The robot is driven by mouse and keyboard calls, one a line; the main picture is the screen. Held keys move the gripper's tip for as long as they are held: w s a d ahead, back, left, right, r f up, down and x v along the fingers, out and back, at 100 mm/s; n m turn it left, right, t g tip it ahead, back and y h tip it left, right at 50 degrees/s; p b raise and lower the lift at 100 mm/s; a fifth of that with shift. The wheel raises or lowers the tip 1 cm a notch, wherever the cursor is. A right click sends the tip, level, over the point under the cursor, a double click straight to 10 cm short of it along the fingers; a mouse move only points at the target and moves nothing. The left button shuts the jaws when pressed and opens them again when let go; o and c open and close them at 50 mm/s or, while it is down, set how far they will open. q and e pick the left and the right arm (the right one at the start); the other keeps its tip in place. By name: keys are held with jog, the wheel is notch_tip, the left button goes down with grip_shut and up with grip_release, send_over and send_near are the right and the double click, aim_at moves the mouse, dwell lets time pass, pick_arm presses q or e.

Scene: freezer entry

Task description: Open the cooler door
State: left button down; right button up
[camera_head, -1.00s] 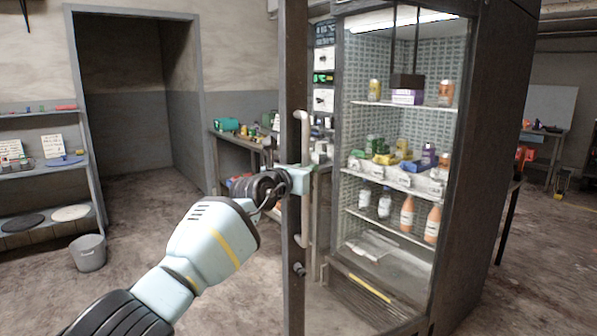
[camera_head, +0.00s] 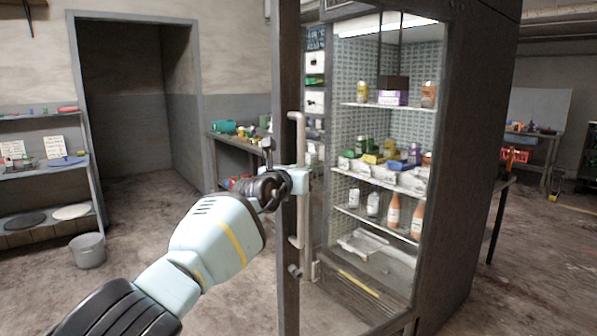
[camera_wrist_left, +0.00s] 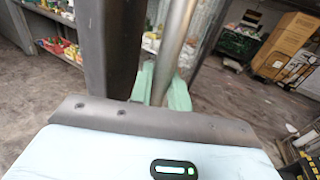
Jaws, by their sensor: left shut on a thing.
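The cooler (camera_head: 465,150) stands right of centre with its lit, stocked inside in view. Its door (camera_head: 286,75) is swung open and shows nearly edge-on as a dark upright frame left of the cooler opening. A long grey bar handle (camera_head: 300,135) runs upright on the door. My left gripper (camera_head: 298,180) is shut on the handle around its middle. In the left wrist view the pale green fingers (camera_wrist_left: 160,88) are around the metal handle bar (camera_wrist_left: 176,40), beside the dark door edge (camera_wrist_left: 112,45). My right gripper is not in view.
Several bottles and boxes stand on the cooler shelves (camera_head: 385,175). A workbench (camera_head: 240,145) with tools is behind the door. A shelf unit (camera_head: 45,172) and a grey bucket (camera_head: 88,250) are at the left. Floor between bucket and door is clear.

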pick_arm(q)
jog(key=shift+r, duration=0.1)
dwell(0.3)
jog(key=c, duration=1.4)
grip_release()
jog(key=shift+d, duration=0.1)
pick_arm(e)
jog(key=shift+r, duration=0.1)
